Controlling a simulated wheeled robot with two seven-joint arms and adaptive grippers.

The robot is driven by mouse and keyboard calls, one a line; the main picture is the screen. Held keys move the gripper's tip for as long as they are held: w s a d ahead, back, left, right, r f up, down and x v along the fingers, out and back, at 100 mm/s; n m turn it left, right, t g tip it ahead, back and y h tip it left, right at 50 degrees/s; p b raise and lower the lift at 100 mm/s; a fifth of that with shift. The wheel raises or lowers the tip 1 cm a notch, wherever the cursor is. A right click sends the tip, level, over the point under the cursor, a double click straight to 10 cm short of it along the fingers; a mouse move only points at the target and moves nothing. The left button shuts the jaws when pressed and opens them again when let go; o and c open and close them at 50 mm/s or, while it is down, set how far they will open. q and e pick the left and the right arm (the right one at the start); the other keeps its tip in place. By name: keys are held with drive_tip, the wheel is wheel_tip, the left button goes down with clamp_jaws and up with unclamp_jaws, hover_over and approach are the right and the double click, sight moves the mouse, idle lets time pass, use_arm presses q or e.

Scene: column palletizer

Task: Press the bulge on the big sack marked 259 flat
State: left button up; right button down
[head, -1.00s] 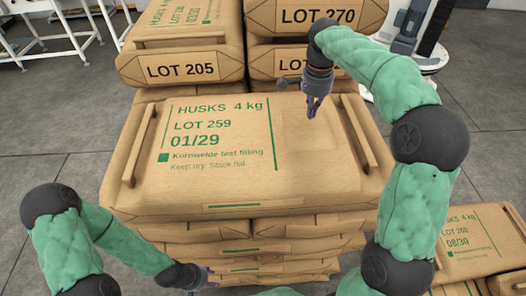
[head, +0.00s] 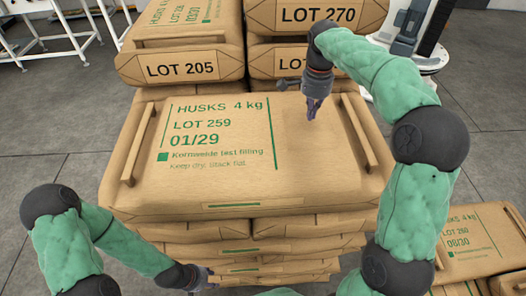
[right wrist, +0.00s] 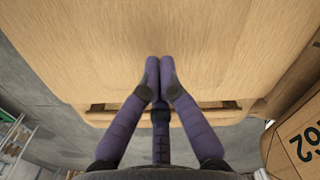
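The big brown sack marked LOT 259 (head: 300,185) lies flat on top of the near stack, green print facing up. Its top right of the print looks nearly smooth in the head view; I see no clear bulge. My right gripper (head: 311,117) points down over that area, fingertips together, at or very close to the surface; contact cannot be made out. In the right wrist view the closed fingertips (right wrist: 160,62) stand against the sack top (right wrist: 160,25), with nothing between them. My left gripper (head: 205,279) is low at the stack's front, its fingers too small to judge.
Raised strips run along the sack's left (head: 139,145) and right (head: 358,135) sides. Sacks marked LOT 205 (head: 180,85) and LOT 270 (head: 315,32) stand behind. A LOT 260 sack (head: 465,232) lies lower right. Grey floor (head: 60,130) is clear at left.

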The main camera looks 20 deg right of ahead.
sight(309, 124)
drive_tip(key=shift+f+b, duration=1.1)
drive_tip(key=shift+f, duration=0.85)
drive_tip(key=shift+s+a+f, duration=0.15)
drive_tip(key=shift+f, duration=0.3)
idle(1.1)
wheel_tip(309, 124, up, 7)
drive_tip(key=p, duration=0.5)
wheel_tip(309, 124, up, 3)
drive_tip(key=p, duration=0.3)
drive_tip(key=shift+f, duration=0.1)
drive_tip(key=shift+f, duration=0.1)
idle(0.4)
